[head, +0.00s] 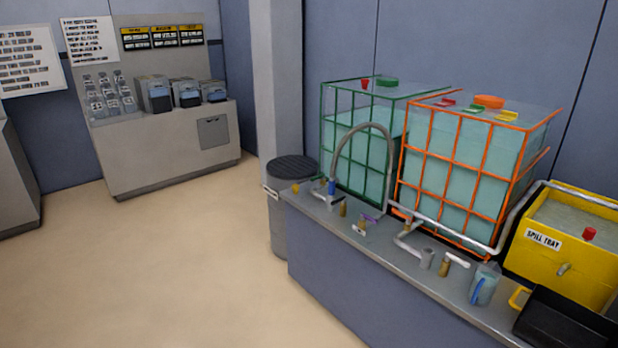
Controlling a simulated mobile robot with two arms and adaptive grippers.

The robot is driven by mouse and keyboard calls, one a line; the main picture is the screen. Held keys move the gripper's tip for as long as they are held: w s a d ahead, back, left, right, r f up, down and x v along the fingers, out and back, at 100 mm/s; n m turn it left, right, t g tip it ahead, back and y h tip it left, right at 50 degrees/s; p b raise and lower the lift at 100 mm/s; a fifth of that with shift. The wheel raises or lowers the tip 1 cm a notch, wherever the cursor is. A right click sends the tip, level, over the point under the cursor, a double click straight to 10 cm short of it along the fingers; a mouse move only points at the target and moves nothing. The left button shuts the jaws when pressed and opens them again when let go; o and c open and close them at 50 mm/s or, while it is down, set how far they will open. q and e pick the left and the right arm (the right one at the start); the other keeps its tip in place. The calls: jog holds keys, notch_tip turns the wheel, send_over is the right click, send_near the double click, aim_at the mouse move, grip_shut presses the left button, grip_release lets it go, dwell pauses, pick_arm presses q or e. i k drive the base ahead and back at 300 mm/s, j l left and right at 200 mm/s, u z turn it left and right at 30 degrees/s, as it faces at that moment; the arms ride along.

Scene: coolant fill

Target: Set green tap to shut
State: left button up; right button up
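The green-framed tank (352,150) stands behind the bench, with a green cap (387,82) and a small red piece (364,84) on top. A grey hose (362,128) arches in front of it, down to a blue fitting (332,187) at the bench's far end. Small tap-like fittings are there: a brass one (343,208) and one with a purple handle (370,218). I cannot tell which is the green tap or how its handle is set. Neither of my grippers is in view.
An orange-framed tank (462,200) stands right of the green one. A yellow spill tray (562,245) and a black container (565,325) are at right. Open floor (150,265) lies left.

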aim_at(323, 176)
jog(key=i+j+z, duration=0.15)
jog(key=i, duration=0.4)
jog(key=i+j+z, duration=0.1)
jog(key=i, duration=0.45)
jog(key=j, duration=0.1)
